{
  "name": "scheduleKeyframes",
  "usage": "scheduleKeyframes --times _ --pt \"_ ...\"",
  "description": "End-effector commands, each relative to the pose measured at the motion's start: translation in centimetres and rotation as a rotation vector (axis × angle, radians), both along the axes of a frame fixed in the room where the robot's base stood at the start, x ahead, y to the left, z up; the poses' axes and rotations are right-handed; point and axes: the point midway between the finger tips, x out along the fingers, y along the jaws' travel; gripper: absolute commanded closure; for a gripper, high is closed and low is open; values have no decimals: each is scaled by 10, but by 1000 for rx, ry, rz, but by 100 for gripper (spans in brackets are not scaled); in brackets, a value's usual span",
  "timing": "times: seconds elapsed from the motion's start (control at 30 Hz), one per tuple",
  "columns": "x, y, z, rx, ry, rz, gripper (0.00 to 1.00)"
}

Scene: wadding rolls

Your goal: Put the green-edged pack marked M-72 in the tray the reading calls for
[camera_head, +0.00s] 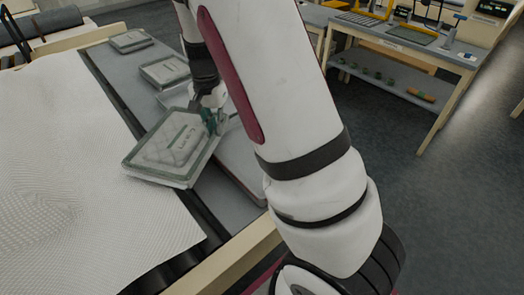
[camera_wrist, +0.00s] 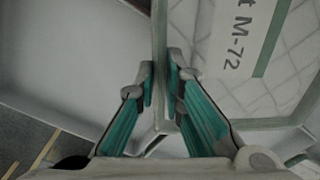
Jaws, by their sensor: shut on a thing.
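The pack marked M-72 (camera_head: 160,150) is a pale, flat, clear-wrapped rectangle with a green edge and a green stripe. In the wrist view the print "M-72" shows on the pack (camera_wrist: 235,65), beside a green strip. My gripper (camera_head: 213,122) is shut on one edge of it and holds it tilted over the side of the white quilted sheet. The wrist view shows the green-padded fingers of my gripper (camera_wrist: 162,90) on either side of the pack's rim.
A workbench (camera_head: 400,45) with tools and a small display (camera_head: 494,8) stands at the far right. The floor (camera_head: 450,210) at right is clear.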

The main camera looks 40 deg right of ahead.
Motion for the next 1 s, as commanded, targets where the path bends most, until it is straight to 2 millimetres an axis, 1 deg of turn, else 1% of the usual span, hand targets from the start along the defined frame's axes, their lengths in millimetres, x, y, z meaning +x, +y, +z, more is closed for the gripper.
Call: scheduleKeyframes --times 0.03,0.17,0.2,0.27,0.3,0.5,0.6,0.7,0.83,0.93,1.0 --pt "-8 -14 3 -1 -2 -123 100" --pt "-29 -47 9 -4 -4 -478 100" --pt "-36 -57 10 -6 -6 -595 100" --pt "-49 -73 13 -6 -8 -775 100" --pt "-57 -83 14 -5 -9 -898 100" --pt "-100 -128 22 -7 -15 -1491 100" --pt "-120 -144 26 -5 -17 -1741 100" --pt "-135 -156 28 -4 -19 -1933 100" --pt "-146 -164 29 -4 -19 -2083 100" --pt "-149 -161 30 -3 -19 -2129 100" --pt "-148 -152 29 -3 -19 -2136 100"
